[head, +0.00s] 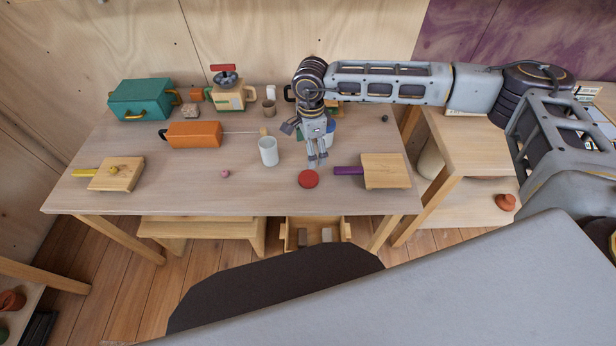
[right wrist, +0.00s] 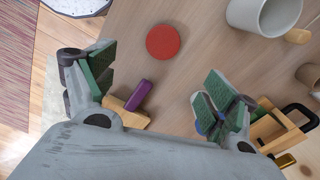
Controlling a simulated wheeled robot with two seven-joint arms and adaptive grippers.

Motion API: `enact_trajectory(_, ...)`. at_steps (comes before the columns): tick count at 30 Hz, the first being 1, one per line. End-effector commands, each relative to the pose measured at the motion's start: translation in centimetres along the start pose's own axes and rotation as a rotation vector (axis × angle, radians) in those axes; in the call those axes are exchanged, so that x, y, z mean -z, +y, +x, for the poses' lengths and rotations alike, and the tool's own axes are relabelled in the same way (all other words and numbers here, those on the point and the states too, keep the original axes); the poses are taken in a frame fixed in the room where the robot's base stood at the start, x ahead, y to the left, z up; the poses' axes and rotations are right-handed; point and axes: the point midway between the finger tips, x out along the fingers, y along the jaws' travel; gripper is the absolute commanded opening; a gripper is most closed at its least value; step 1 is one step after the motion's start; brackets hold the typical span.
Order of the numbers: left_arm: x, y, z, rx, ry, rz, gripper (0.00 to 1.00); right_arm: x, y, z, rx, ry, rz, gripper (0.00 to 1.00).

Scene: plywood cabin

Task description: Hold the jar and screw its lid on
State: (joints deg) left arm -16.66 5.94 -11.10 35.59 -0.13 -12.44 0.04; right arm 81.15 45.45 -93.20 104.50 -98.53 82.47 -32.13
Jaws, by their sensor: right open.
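The jar (head: 268,152) is a white, open-topped cylinder standing upright near the middle of the table. It also shows at the top right of the right wrist view (right wrist: 244,14). The lid (head: 308,179) is a flat red disc lying on the table near the front edge, to the right of the jar and apart from it. It also shows at the top middle of the right wrist view (right wrist: 163,42). My right gripper (head: 317,163) is open and empty, pointing down above the table just behind the lid. Its green-padded fingers spread wide in the right wrist view (right wrist: 157,82). My left gripper is not in view.
A purple-handled board (head: 386,171) lies right of the lid. An orange box (head: 193,134), a board with a yellow handle (head: 117,174) and a small pink ball (head: 225,173) lie left. A teal box (head: 142,98) and an appliance (head: 232,97) stand behind. Table between jar and ball is clear.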

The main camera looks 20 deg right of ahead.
Motion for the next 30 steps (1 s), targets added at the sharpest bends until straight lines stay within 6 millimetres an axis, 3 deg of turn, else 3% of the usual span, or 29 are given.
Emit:
enact_trajectory(3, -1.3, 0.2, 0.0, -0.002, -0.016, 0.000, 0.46, 0.0, 0.0, 0.0, 0.000, -0.001, 0.000, 0.86)
enact_trajectory(8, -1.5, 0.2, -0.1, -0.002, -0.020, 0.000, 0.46, 0.0, 0.0, 0.6, -0.002, -0.001, 0.000, 0.86)
enact_trajectory(19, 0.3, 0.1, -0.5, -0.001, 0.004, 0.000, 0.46, -0.1, 0.1, 5.0, -0.003, -0.001, -0.001, 0.86)
enact_trajectory(30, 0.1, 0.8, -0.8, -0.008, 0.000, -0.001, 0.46, -0.1, 0.0, 8.5, -0.001, -0.002, -0.001, 0.86)
